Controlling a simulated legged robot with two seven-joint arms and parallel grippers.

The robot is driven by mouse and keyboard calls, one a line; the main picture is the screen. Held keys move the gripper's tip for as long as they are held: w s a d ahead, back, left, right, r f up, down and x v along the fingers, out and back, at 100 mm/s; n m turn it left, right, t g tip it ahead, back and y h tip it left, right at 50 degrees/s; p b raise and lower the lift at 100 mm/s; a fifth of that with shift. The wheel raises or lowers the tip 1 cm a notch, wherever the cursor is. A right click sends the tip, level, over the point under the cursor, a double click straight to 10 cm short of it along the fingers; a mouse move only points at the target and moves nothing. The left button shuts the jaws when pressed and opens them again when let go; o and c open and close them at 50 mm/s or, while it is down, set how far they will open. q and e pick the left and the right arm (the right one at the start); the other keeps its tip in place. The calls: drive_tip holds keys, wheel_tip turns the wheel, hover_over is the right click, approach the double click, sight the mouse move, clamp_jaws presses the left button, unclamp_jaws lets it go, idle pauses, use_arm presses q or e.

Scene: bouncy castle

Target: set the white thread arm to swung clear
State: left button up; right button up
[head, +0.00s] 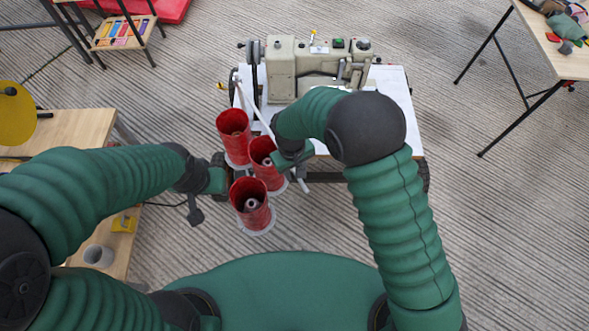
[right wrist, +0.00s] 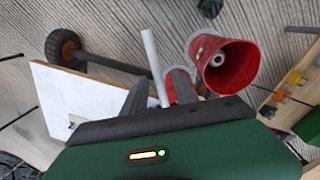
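The white thread arm (head: 257,114) is a thin pale rod slanting down from the left end of the sewing machine (head: 318,66) past the red thread cones. My right forearm and gripper hide part of it, and its lower end shows just below. My right gripper (head: 290,160) is at the rod beside the cones. In the right wrist view the rod (right wrist: 152,55) stands between the two spread fingers of this gripper (right wrist: 157,90), with a gap beside it. My left gripper (head: 207,192) is left of the cones, apart from the rod; its finger opening is unclear.
Red cones (head: 233,138) on pale bases stand close around the rod's lower part. The machine sits on a white-topped wheeled table (head: 396,88). A wooden table (head: 75,128) is at left, another (head: 566,62) at upper right. Ribbed floor lies open between.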

drive_tip(key=shift+d, duration=0.1)
drive_tip(key=shift+d, duration=0.1)
drive_tip(key=shift+c, duration=1.9)
clamp_jaws()
drive_tip(key=shift+w, duration=0.1)
